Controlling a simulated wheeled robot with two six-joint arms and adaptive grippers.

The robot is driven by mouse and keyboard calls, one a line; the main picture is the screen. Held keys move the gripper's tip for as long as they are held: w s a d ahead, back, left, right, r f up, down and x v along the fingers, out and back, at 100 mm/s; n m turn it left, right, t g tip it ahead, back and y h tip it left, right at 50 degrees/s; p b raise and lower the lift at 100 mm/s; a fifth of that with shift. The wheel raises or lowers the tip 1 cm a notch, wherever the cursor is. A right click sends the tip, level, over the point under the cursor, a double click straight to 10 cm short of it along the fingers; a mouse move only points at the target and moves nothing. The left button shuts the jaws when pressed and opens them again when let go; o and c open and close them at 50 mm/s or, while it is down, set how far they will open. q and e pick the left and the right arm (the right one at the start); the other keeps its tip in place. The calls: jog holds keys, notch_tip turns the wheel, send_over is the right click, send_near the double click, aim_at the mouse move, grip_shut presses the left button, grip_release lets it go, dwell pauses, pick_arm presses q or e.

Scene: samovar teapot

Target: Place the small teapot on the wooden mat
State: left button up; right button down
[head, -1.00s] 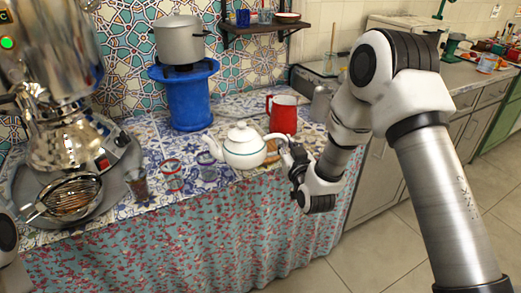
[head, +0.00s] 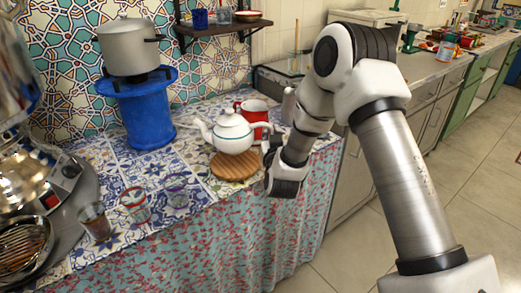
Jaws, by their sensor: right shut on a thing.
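The small white teapot (head: 233,133) is upright, with its spout to the left and its handle side to the right. It is over the round wooden mat (head: 236,171), whose front part shows below it. I cannot tell whether its base touches the mat or hangs slightly above. My right gripper (head: 268,147) is at the teapot's right side, shut on its handle; the fingers are largely hidden by the wrist. My left gripper is not in view.
A red mug (head: 257,114) stands close behind the teapot. Several glasses, including a red-rimmed one (head: 135,205), stand to the left on the tiled counter. A blue burner stand (head: 146,115) carries a pot (head: 128,46). The counter's front edge is near the mat.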

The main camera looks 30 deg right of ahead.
jog(key=shift+w+f, duration=0.15)
jog(key=shift+f, duration=2.25)
jog(key=c, duration=1.1)
grip_release()
